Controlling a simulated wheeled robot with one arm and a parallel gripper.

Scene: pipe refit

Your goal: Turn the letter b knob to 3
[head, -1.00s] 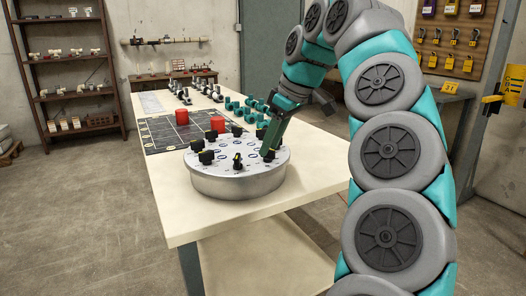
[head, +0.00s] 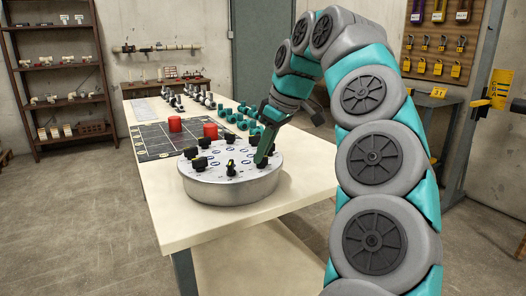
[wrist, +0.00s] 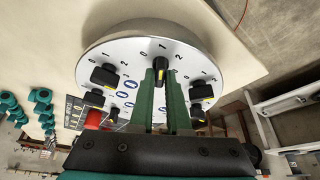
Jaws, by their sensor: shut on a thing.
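The round dial plate (head: 232,192), white on top with a grey side, stands on the near part of the table. Several black knobs with yellow marks ring its top. My gripper (head: 264,159) reaches down to its right side. In the wrist view, my gripper's green fingers (wrist: 164,78) are shut on a black knob (wrist: 161,64), with its yellow mark partly in view. Numbers 0, 1 and 2 show around this knob, with 1 about straight above it. I cannot read the knob's letter, so I cannot tell if it is b.
Other knobs (wrist: 105,75) sit close on both sides of my fingers. Behind the dial plate are a dark grid mat (head: 152,142), two red cylinders (head: 210,131) and teal pipe fittings (head: 240,117). The table's front corner (head: 170,232) is bare.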

